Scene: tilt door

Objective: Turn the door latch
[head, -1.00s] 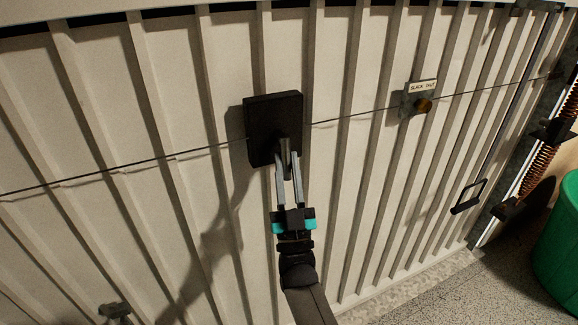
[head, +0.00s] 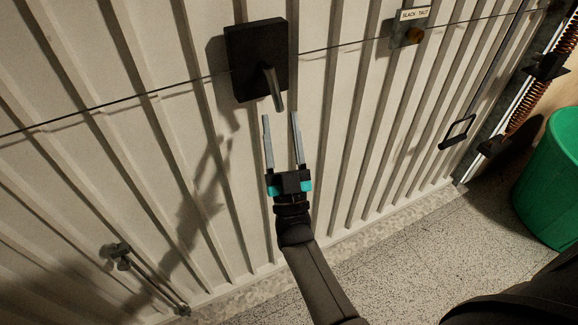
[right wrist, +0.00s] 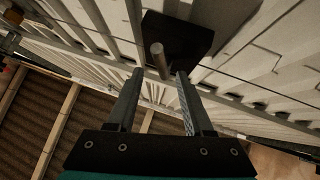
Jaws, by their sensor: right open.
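The door latch is a black square plate (head: 257,50) with a grey metal lever handle (head: 272,88) on the pale ribbed door (head: 205,130). The handle points down and slightly right. My right gripper (head: 281,116) is open and empty, its fingertips just below the handle's lower end in the head view. In the right wrist view the black plate (right wrist: 180,38) and the handle (right wrist: 160,60) show beyond the open fingers (right wrist: 158,74), with the handle in line with the gap between them. I see no contact. My left gripper is not in view.
A cable (head: 130,97) runs across the door. A bracket labelled "SLACK" (head: 412,28) with a brass knob and a black pull handle (head: 458,132) sit to the right. A green bin (head: 553,180) stands at the right on the speckled floor (head: 400,260).

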